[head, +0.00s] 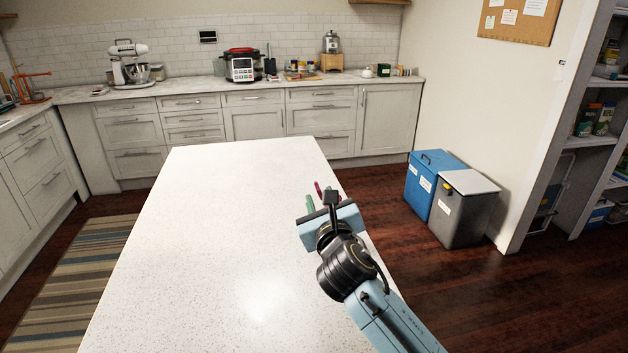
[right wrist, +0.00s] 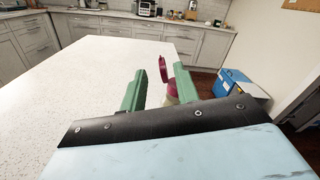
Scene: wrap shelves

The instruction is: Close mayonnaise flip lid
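The mayonnaise container shows in the right wrist view as a dark red cap (right wrist: 171,89) on a pale yellowish body, mostly hidden behind my gripper. Its red flip lid (right wrist: 163,69) stands up, open, above the cap. In the head view only a small red part of the lid (head: 318,188) shows, beyond my gripper. My right gripper (head: 321,199) is open, with its green fingers apart on either side of the lid as seen in the right wrist view (right wrist: 160,72). I cannot tell whether a finger touches it. My left gripper is not in view.
The white island counter (head: 210,230) is otherwise clear; the container is near its right edge. Blue (head: 428,180) and grey (head: 462,212) bins stand on the floor to the right. The back counter (head: 200,88) holds a stand mixer (head: 128,62) and a cooker (head: 241,66).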

